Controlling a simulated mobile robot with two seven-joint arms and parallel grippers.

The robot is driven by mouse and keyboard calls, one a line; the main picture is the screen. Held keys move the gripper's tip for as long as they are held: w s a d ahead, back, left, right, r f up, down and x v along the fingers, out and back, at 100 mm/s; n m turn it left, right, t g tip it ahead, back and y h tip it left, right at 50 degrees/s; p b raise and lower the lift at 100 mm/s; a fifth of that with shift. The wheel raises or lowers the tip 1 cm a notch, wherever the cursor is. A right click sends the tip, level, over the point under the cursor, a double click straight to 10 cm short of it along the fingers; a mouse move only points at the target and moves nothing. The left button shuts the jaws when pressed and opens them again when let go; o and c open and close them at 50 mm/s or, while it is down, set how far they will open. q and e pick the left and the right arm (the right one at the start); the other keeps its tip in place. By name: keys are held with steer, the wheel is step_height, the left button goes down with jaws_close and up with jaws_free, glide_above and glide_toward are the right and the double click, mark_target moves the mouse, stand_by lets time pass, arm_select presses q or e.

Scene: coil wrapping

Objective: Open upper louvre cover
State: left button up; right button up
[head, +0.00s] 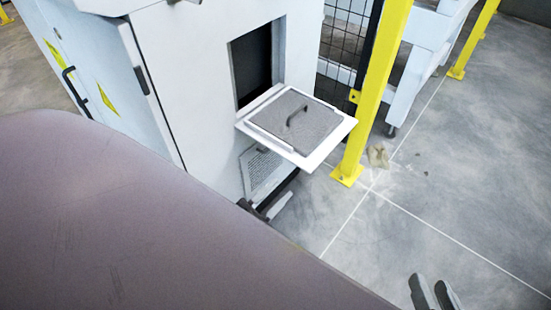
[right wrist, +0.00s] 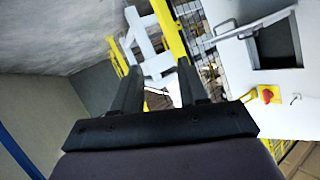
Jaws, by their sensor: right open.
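The upper louvre cover (head: 325,123) is swung down from the pale cabinet and stands out roughly level, with its dark handle (head: 298,115) facing up. The upper opening (head: 252,64) behind it is uncovered and dark inside. In the right wrist view, the cover (right wrist: 256,23) shows as a thin white panel beside the opening (right wrist: 278,42). My left gripper (head: 266,208) is low by the cabinet, below the cover and apart from it, partly hidden by my arm. My right gripper (head: 435,291) is open and empty over the floor; its spread fingers show in the right wrist view (right wrist: 158,84).
A lower louvre panel (head: 264,174) is on the cabinet below the cover. A yellow post (head: 374,90) and black mesh fence (head: 345,40) stand just right of the cabinet. A red and yellow switch (right wrist: 267,95) is on the cabinet. The floor at right is mostly clear.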

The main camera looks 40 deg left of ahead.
mark_target(322, 157)
arm_select(q)
steer(key=w+d+n+b, duration=0.1)
steer(key=w, duration=0.3)
steer(key=w+d+n+y, duration=0.1)
steer(key=w, duration=0.4)
steer(key=w+d+r+n+b, duration=0.1)
steer(key=w, duration=0.3)
steer(key=shift+w+d+r+n+b, duration=0.1)
steer(key=shift+w+d+n+b, duration=0.05)
steer(key=shift+d+n+b, duration=0.15)
steer(key=shift+w+r, duration=0.25)
steer(key=shift+w, duration=0.25)
arm_select(e)
steer(key=shift+w+a+f+y, duration=0.1)
steer(key=shift+w+a+y, duration=0.1)
steer(key=shift+a+y, duration=0.2)
steer(key=shift+w+a+f+y, duration=0.15)
steer(key=shift+a+y, duration=0.15)
steer(key=shift+a, duration=0.2)
